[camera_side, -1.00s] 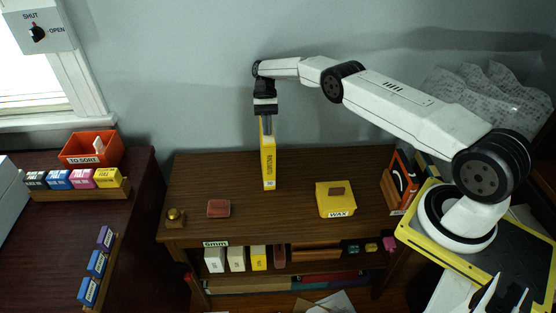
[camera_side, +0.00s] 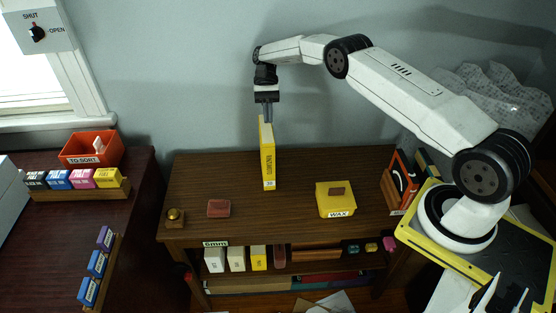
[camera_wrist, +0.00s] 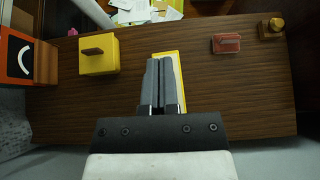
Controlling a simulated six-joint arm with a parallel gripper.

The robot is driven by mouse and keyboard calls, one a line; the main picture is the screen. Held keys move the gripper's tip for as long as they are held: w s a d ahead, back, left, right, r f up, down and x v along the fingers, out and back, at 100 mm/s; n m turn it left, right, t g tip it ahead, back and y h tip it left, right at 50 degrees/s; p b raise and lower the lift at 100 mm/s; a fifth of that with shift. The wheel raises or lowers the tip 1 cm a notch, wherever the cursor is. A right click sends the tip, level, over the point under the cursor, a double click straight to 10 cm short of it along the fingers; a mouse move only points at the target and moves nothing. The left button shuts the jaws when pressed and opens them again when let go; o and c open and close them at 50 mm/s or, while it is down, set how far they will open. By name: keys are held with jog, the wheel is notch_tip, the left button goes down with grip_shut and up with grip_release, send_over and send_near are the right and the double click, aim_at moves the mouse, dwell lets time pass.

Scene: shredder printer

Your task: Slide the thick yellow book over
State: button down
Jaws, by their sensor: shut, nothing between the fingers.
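The thick yellow book (camera_side: 268,158) stands upright on the brown wooden shelf top, its labelled spine facing the side camera. My gripper (camera_side: 267,121) points down at the top of the book's back part, with its fingers together and nothing between them. In the wrist view, my gripper's fingers (camera_wrist: 162,62) lie side by side over the yellow book (camera_wrist: 178,75), whose top edge and right side show around them. I cannot tell whether the fingertips touch the book.
A yellow wax box (camera_side: 335,201) sits to the right and a red block (camera_side: 218,208) to the left, with a brass bell-like knob (camera_side: 175,215) beyond it. Dark and orange books (camera_side: 400,183) stand at the right end. Bare wood lies either side of the yellow book.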

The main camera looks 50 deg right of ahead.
jog(key=s+a+r, duration=0.1)
jog(key=s+r, duration=0.8)
jog(key=s, duration=0.4)
jog(key=shift+s+a, duration=0.15)
jog(key=shift+s, duration=0.05)
dwell(0.8)
jog(key=shift+r, duration=0.1)
jog(key=s+a+f+n+g+h, duration=0.2)
jog(key=s+f+n+g+h, duration=0.15)
jog(key=f+n+h, duration=1.15)
jog(key=a+f+n+t+h, duration=0.1)
jog(key=a+f+n+t, duration=0.3)
jog(key=n+t, duration=0.3)
jog(key=w+a+f+n+t+h, duration=0.1)
jog(key=a+f+n+t+h, duration=0.1)
jog(key=a+f+n+t, duration=0.2)
jog(key=w+a+f+n+t+h, duration=0.1)
jog(key=a+f+n+t, duration=0.3)
jog(key=n+t, duration=0.6)
jog(key=shift+w+a+f+t+h, duration=0.15)
jog(key=shift+f+t+h, duration=0.2)
jog(key=shift+f+t, duration=0.4)
jog(key=shift+a+f+t+h, duration=0.1)
jog(key=shift+f+t+h, duration=0.35)
jog(key=shift+t, duration=0.45)
jog(key=shift+w+d, duration=0.1)
